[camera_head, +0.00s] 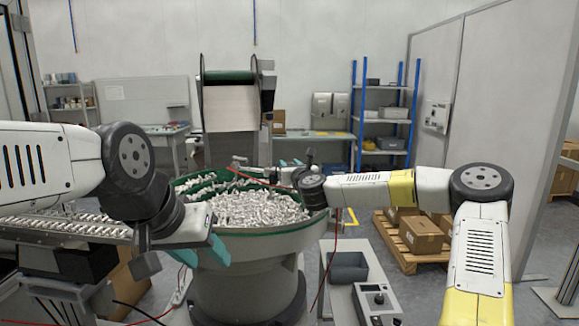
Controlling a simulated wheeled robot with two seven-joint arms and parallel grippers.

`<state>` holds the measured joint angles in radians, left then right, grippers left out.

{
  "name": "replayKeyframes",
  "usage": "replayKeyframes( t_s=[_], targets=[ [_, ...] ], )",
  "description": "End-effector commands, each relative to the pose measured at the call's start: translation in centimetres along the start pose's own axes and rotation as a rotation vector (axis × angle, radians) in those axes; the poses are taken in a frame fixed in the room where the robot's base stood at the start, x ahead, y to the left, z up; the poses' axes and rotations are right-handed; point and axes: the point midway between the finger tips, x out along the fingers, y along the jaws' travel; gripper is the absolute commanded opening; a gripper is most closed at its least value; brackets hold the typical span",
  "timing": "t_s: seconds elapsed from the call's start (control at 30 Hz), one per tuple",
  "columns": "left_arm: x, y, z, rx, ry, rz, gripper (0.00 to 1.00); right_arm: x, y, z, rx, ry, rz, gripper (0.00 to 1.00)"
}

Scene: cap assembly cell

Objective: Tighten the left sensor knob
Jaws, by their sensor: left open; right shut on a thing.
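The round green feeder bowl (280,227) is full of small white parts (245,208). My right gripper (272,173), with teal fingertips, reaches in from the right to the bowl's far rim. It is shut on a small part there, beside a thin red cable. My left gripper (200,253) is open and empty, tilted down in front of the bowl's near left side, apart from the right one.
A slatted conveyor track (60,227) runs in from the left towards the bowl. A control box with a knob (378,299) and a grey bin (348,267) stand at front right. Cartons on a pallet (420,234) lie behind my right arm. A hopper (230,108) rises behind the bowl.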

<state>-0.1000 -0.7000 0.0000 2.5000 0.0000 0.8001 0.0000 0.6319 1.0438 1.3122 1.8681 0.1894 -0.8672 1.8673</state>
Motion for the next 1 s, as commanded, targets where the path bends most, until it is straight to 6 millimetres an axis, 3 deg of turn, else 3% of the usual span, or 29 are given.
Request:
replayKeyframes(
  t_s=[1.0],
  targets=[
    [0.00, 0.00, 0.00, 0.000, 0.000, 0.000, 0.45, 0.06, 0.38, -0.05, 0.002, 0.000, -0.963, 0.00]
  ],
)
